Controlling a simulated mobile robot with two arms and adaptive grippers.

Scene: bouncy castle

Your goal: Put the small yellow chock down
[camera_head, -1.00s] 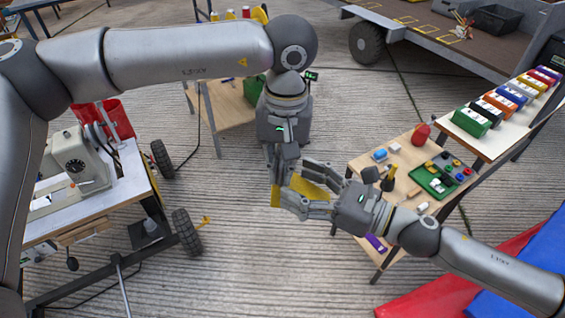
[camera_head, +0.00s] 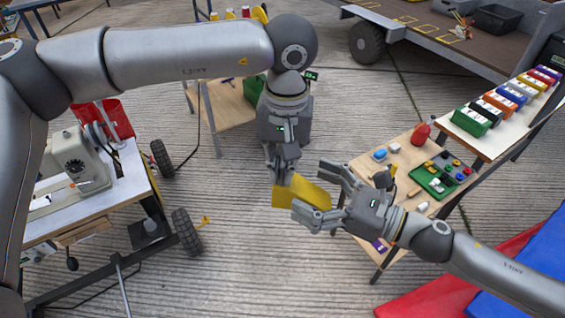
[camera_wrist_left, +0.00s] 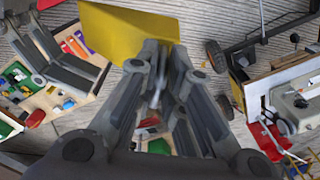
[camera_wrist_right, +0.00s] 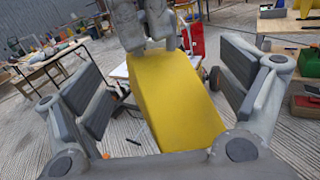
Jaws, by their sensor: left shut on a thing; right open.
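The yellow chock (camera_head: 301,195) is in mid-air over the ribbed floor in the head view. My left gripper (camera_head: 282,174) comes down from above and is shut on the chock's upper end. In the left wrist view the chock (camera_wrist_left: 125,35) sticks out beyond the closed left fingertips (camera_wrist_left: 160,50). My right gripper (camera_head: 328,192) is open to the right of the chock. In the right wrist view the chock (camera_wrist_right: 170,100) lies between the spread right fingers (camera_wrist_right: 172,85), with gaps on both sides. The left fingers show at its far end there.
A wooden table (camera_head: 362,165) with a green tray (camera_head: 440,178) and a red bottle (camera_head: 420,134) stands at right. A wheeled bench (camera_head: 115,195) with a sewing machine (camera_head: 80,165) stands at left. The floor (camera_head: 250,265) below is clear.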

